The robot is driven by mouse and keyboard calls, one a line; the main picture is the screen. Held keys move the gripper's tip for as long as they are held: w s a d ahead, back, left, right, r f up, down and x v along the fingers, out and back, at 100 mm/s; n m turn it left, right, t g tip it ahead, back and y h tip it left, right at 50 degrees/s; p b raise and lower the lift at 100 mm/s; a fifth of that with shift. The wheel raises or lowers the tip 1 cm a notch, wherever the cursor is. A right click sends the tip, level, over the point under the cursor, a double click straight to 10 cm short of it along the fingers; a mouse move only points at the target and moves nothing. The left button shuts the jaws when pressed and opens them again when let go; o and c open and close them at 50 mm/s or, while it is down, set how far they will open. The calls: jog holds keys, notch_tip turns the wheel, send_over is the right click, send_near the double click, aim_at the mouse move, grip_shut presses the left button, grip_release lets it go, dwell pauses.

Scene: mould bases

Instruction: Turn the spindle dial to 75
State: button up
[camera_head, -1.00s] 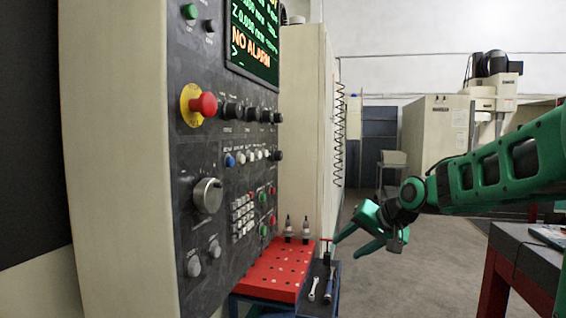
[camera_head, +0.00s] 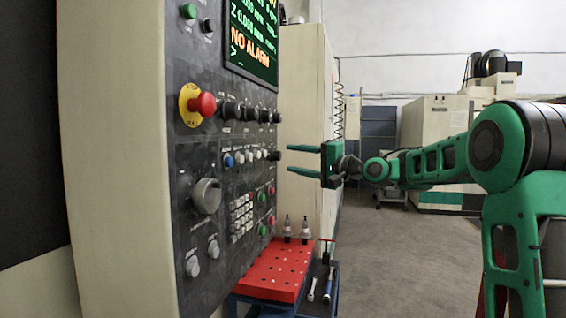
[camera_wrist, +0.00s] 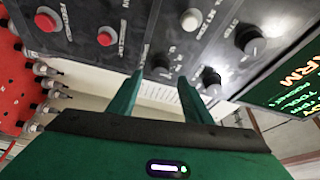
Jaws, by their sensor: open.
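The control panel (camera_head: 215,150) carries several black dials; I cannot read which label marks the spindle dial. A lone black dial (camera_head: 274,155) sits at the panel's right edge, below the upper row of dials (camera_head: 250,113). My gripper (camera_head: 289,159) is open and empty, just right of that lone dial, with its fingers pointing at the panel. In the wrist view a black dial (camera_wrist: 160,64) shows just beyond and between my fingertips (camera_wrist: 160,77), apart from them. Two more dials (camera_wrist: 211,80) (camera_wrist: 250,40) stand to its right. Dial settings are not readable.
A red emergency button (camera_head: 202,104) and a large grey knob (camera_head: 207,196) protrude from the panel. The screen (camera_head: 252,42) reads NO ALARM. A red holed tray (camera_head: 270,272) with tool holders (camera_head: 304,231) stands below.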

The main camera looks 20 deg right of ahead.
aim_at(280, 157)
jog(key=shift+x, duration=2.3)
jog(key=c, duration=1.1)
